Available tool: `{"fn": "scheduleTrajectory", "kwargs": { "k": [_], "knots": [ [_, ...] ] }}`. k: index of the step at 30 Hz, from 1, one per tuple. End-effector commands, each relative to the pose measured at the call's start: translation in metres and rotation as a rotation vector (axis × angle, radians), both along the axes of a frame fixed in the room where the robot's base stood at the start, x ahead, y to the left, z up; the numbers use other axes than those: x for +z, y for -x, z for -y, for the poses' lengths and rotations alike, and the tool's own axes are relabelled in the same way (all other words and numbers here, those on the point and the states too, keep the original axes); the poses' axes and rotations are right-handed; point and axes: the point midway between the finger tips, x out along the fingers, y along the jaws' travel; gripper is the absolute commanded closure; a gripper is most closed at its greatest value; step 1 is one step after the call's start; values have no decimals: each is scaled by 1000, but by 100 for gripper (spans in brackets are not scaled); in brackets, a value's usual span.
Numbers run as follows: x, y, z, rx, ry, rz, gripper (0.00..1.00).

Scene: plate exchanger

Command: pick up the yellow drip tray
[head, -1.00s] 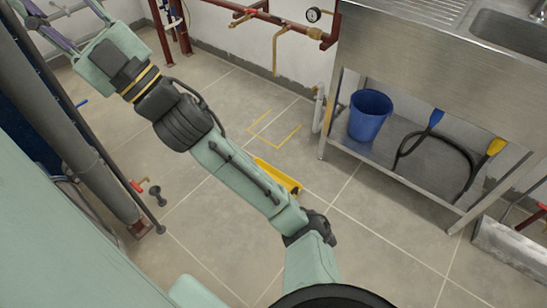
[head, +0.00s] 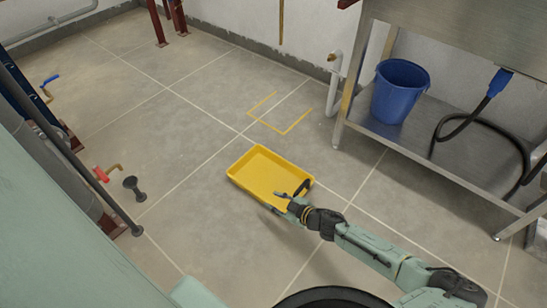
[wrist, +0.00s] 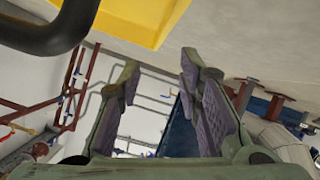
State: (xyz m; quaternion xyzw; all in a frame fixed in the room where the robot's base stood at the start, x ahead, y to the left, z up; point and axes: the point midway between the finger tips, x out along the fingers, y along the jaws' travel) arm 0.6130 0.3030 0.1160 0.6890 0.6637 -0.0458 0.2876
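The yellow drip tray (head: 262,173) is a shallow rectangular tray lying on the tiled floor at the middle of the head view. My gripper (head: 293,197) is at the tray's near right end, overlapping its rim in the picture; I cannot tell whether they touch. In the wrist view, the tray (wrist: 140,16) fills part of the top edge, with a dark curved bar (wrist: 45,36) at its left that looks like a handle. My gripper's two fingers (wrist: 160,65) are spread apart there with nothing between them.
Yellow corner marks (head: 284,131) are on the floor behind the tray. A steel sink bench with a lower shelf (head: 450,158) stands at right, holding a blue bucket (head: 400,92) and a hose. Pipes with a red-handled valve (head: 101,174) stand at left. Floor around the tray is clear.

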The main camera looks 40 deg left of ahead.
Motion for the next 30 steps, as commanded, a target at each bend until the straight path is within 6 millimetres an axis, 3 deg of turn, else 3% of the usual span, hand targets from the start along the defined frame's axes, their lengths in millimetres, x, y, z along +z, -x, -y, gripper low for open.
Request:
{"fn": "scheduleTrajectory", "kwargs": {
  "k": [3,9,17,24,30],
  "knots": [
    [-22,-1,11,-11,27,-14,68],
    [-39,-3,-16,-9,29,-14,68],
    [-48,-6,-37,-11,29,-13,68],
    [-64,-8,-69,-11,28,-13,68],
    [-66,-10,-80,-13,28,-13,68]
  ]
}}
